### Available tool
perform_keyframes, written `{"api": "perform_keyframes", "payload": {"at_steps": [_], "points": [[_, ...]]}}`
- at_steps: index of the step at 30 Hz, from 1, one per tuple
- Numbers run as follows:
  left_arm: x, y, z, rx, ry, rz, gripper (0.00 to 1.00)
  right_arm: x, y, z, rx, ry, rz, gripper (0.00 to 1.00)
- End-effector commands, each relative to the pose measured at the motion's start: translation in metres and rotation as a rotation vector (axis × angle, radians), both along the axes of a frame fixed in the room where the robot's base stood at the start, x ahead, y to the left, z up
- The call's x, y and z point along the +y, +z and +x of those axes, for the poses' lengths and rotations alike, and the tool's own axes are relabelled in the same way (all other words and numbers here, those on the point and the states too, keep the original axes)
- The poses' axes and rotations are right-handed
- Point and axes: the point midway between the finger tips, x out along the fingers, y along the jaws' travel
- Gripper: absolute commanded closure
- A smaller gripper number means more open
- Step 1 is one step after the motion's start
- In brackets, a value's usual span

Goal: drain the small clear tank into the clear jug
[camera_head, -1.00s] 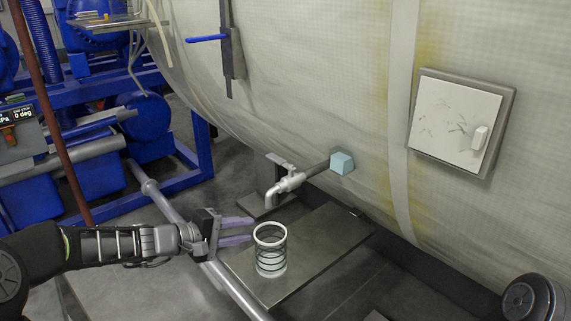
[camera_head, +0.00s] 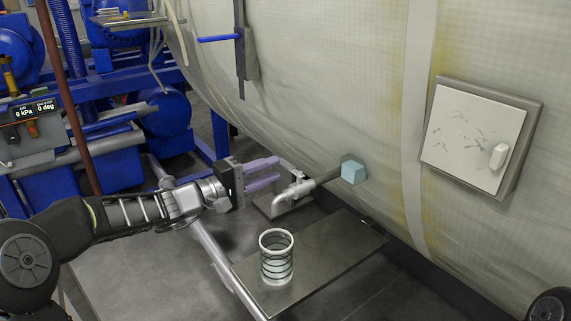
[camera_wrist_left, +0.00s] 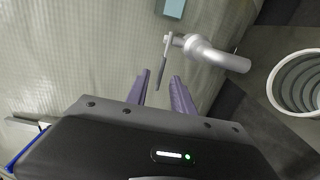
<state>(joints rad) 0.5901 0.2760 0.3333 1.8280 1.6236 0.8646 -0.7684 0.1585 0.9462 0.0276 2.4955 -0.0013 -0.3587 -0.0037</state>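The clear jug (camera_head: 264,258) with a white rim and dark rings stands upright on a grey platform. In the left wrist view the jug (camera_wrist_left: 275,92) is at the right edge. A metal tap (camera_head: 290,193) with a downward spout sits above and behind it; it also shows in the left wrist view (camera_wrist_left: 215,54). My left gripper (camera_head: 279,167) is open and empty, with its purple fingertips close to the tap's lever (camera_wrist_left: 163,65). The lever lies just beyond the gap between the fingers; contact cannot be told. I cannot make out the small clear tank. My right gripper is out of view.
The large pale insulated chamber (camera_head: 330,80) fills the back, with a white panel (camera_head: 472,138) and a light-blue block (camera_head: 353,172) by the tap pipe. The grey platform (camera_head: 335,250) is bare right of the jug. Blue machinery (camera_head: 160,120) stands at left.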

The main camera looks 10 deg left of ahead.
Motion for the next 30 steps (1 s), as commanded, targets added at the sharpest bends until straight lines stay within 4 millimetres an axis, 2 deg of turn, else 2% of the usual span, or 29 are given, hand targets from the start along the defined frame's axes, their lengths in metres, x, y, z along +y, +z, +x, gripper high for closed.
{"api": "perform_keyframes", "payload": {"at_steps": [3,9,19,30], "points": [[-0.014,0.001,0.015,0.001,-0.004,-0.002,0.71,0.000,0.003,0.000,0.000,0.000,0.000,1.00],[-0.029,0.001,0.034,0.000,-0.002,0.000,0.71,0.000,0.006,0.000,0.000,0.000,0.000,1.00],[-0.031,0.000,0.037,0.001,-0.001,0.001,0.71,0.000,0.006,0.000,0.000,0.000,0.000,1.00],[-0.031,0.000,0.037,0.001,-0.001,0.001,1.00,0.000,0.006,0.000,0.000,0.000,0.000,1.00]]}}
